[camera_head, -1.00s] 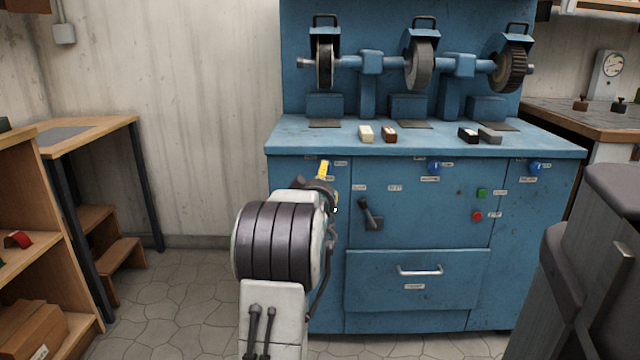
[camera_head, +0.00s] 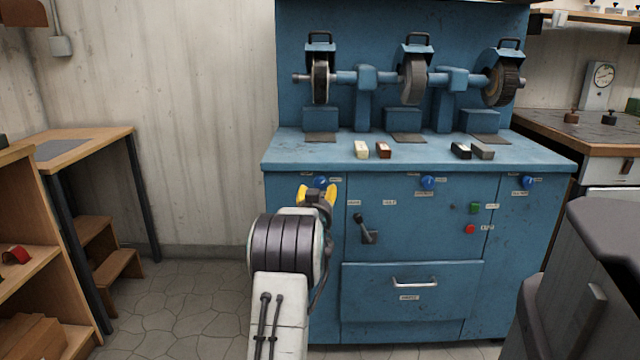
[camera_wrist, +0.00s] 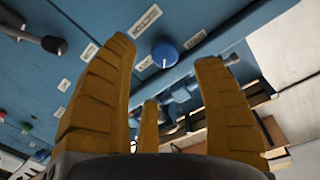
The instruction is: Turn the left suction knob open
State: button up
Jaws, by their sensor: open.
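The left suction knob (camera_head: 321,182) is a round blue knob high on the left panel of the blue grinding machine (camera_head: 400,285). It also shows in the wrist view (camera_wrist: 165,56), between and beyond my yellow fingers. My gripper (camera_head: 318,190) is open and empty, just in front of and below the knob in the head view. In the wrist view my gripper (camera_wrist: 165,75) has its fingers spread to both sides of the knob, apart from it. The knob's lower part is close behind the fingers in the head view.
Two similar blue knobs, a middle one (camera_head: 428,182) and a right one (camera_head: 526,181), sit along the same front. A dark lever (camera_head: 364,230), a green button (camera_head: 474,208) and a red button (camera_head: 470,229) are right of my arm. The machine's worktop (camera_head: 330,150) overhangs the knobs.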

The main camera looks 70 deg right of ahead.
aim_at(320, 184)
jog(key=m, duration=0.1)
jog(key=d+m+b, duration=0.1)
jog(key=m, duration=0.1)
jog(key=d+m+b, duration=0.1)
jog(key=m, duration=0.1)
jog(key=shift+w+d+r, duration=0.15)
jog(key=shift+w+r, duration=0.05)
jog(key=shift+w, duration=0.1)
jog(key=b+x, duration=0.2)
jog(key=shift+d+r+b, duration=0.1)
jog(key=shift+d+b, duration=0.2)
jog(key=shift+b, duration=0.1)
jog(key=shift+w+d+r, duration=0.15)
jog(key=shift+d+r, duration=0.05)
jog(key=shift+d, duration=0.1)
jog(key=shift+x, duration=0.8)
